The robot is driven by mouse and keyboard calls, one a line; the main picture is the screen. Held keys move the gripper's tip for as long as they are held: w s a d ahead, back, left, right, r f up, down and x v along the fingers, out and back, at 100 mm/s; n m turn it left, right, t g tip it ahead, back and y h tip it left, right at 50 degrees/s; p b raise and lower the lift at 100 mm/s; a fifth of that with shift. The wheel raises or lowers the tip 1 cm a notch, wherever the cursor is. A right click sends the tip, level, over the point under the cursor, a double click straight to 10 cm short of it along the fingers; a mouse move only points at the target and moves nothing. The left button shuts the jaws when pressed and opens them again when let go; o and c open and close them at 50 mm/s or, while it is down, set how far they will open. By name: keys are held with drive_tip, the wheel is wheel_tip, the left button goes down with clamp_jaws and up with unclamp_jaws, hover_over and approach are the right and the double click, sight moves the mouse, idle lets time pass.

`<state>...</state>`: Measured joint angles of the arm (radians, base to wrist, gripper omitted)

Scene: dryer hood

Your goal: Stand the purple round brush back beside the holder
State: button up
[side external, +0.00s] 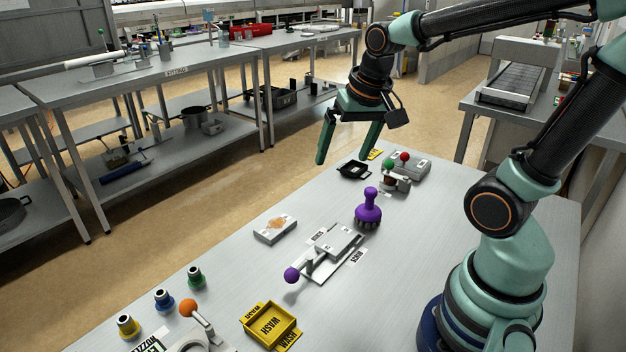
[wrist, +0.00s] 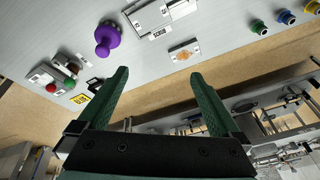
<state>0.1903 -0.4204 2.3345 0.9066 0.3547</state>
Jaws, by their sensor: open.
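The purple round brush (side external: 368,212) stands upright on the grey table, its knob on top and its dark bristles down. It touches or nearly touches the right end of a grey fixture (side external: 335,246) labelled SCRUB, which I take as the holder; I cannot tell whether there is a small gap. The fixture has a lever with a purple ball (side external: 291,274). In the wrist view the brush (wrist: 106,38) is at upper left and the fixture (wrist: 160,14) at top. My gripper (side external: 341,160) is open and empty, high above the table's far edge, apart from the brush.
A box with red and green knobs (side external: 408,165) and a black tray (side external: 353,170) lie behind the brush. A pad with an orange stain (side external: 275,230) lies left of the fixture. A yellow WASH tray (side external: 271,325) and several coloured-top bottles stand in front.

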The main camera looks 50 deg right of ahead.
drive_tip(key=s+a+r+n+t, duration=0.2)
drive_tip(key=a+n, duration=0.4)
drive_tip(key=shift+s+y, duration=0.3)
drive_tip(key=shift+s, duration=0.05)
